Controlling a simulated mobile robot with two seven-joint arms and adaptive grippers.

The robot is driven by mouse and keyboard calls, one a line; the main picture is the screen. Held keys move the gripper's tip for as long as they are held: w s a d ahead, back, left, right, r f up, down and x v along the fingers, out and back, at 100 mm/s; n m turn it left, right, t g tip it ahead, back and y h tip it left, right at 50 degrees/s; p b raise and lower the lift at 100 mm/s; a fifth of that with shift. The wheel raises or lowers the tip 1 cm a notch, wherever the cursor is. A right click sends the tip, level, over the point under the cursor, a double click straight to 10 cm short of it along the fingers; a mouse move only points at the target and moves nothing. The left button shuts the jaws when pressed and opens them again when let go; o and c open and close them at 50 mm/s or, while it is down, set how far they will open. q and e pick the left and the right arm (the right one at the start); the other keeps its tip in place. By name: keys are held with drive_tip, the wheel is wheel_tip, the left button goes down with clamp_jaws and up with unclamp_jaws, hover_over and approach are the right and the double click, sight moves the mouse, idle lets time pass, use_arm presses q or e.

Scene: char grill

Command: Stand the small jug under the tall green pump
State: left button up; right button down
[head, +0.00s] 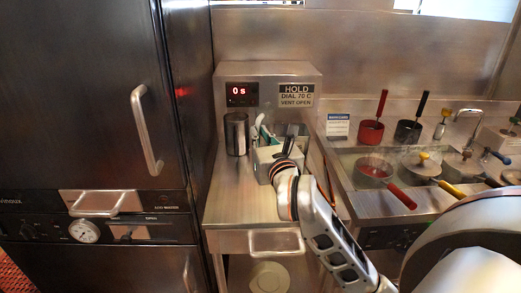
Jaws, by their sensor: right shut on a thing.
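My right gripper (289,142) is over the right part of the steel counter, at the pale grey box (263,157). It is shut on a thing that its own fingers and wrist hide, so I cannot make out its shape. A green and white upright part (264,131), perhaps the tall green pump, shows just behind the box and left of the gripper. A dark metal cylinder (236,133) stands upright to the left, apart from the gripper. I cannot pick out the small jug with certainty. My left gripper is not in view.
A panel with a red display (241,95) and a HOLD sign (296,95) backs the counter (230,195). A tall steel cabinet (90,90) closes off the left. The counter's front left is clear.

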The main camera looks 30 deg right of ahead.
drive_tip(key=shift+r, duration=0.8)
drive_tip(key=shift+a+f, duration=0.15)
drive_tip(key=shift+f, duration=0.25)
drive_tip(key=s+a+f+n+y, duration=0.1)
drive_tip(key=s+a+f+y, duration=0.1)
drive_tip(key=s+a+f, duration=0.3)
drive_tip(key=s+a+f+n+y, duration=0.2)
drive_tip(key=s+a+f, duration=0.4)
drive_tip(key=f, duration=0.6)
drive_tip(key=shift+s+a+n+t+y, duration=0.25)
drive_tip(key=shift+a+t+y, duration=0.2)
drive_tip(key=shift+y, duration=0.35)
drive_tip(key=shift+w+a, duration=0.1)
